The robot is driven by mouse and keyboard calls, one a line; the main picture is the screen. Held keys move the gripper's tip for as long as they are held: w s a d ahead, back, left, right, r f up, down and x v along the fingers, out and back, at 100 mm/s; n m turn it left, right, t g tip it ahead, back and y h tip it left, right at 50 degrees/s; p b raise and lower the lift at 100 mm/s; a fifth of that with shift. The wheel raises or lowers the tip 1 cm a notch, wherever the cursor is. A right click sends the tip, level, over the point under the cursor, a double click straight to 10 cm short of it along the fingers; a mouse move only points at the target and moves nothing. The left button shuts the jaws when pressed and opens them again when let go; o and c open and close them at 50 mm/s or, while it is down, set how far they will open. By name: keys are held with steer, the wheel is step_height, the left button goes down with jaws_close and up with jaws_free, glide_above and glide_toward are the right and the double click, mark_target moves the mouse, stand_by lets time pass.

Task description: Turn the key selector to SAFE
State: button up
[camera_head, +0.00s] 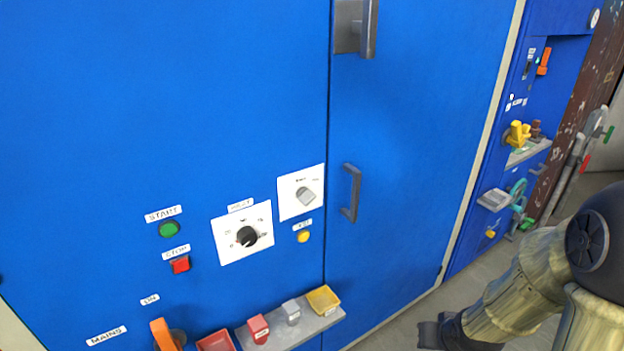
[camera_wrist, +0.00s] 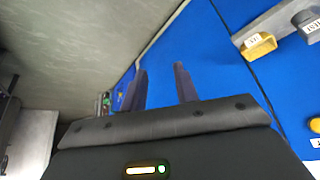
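A grey knob, which looks like the key selector (camera_head: 306,196), sits on a white plate (camera_head: 288,206) on the blue cabinet front in the head view. Its small labels are too blurred to read, so I cannot tell which position it points to. My gripper (camera_wrist: 160,72) is open and empty in the wrist view, its two dark fingers apart. In the head view my gripper (camera_head: 430,335) is low at the right, over the floor, well away from the knob and not touching the cabinet.
A black dial (camera_head: 247,236) and yellow button (camera_head: 303,236) are near the knob. Green START (camera_head: 169,229) and red STOP (camera_head: 180,264) buttons are left. A shelf (camera_head: 325,322) with small bins juts out below. A door handle (camera_head: 351,193) protrudes right of the knob.

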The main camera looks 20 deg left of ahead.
steer(key=w+a+r+t+y+p, duration=0.3)
steer(key=a+r+y+p, duration=0.5)
steer(key=a+p, duration=0.45)
steer(key=s+a+r+m+t+y+p, duration=0.1)
steer(key=a+r+m+y+p, duration=0.1)
steer(key=r+p, duration=0.2)
steer(key=s+a+r+m+t+y+p, duration=0.1)
steer(key=a+r+t+y+p, duration=0.1)
steer(key=r+p, duration=0.3)
step_height(320, 180, up, 4)
steer(key=shift+a+f+m+y, duration=0.15)
steer(key=shift+a+m+y, duration=0.2)
steer(key=shift+a, duration=0.2)
steer(key=shift+f, duration=0.1)
steer(key=b+x, duration=0.5)
steer(key=b, duration=0.6)
steer(key=shift+w+f, duration=0.1)
steer(key=shift+w, duration=0.05)
steer(key=b, duration=0.3)
steer(key=shift+w+a, duration=0.1)
steer(key=shift+a, duration=0.2)
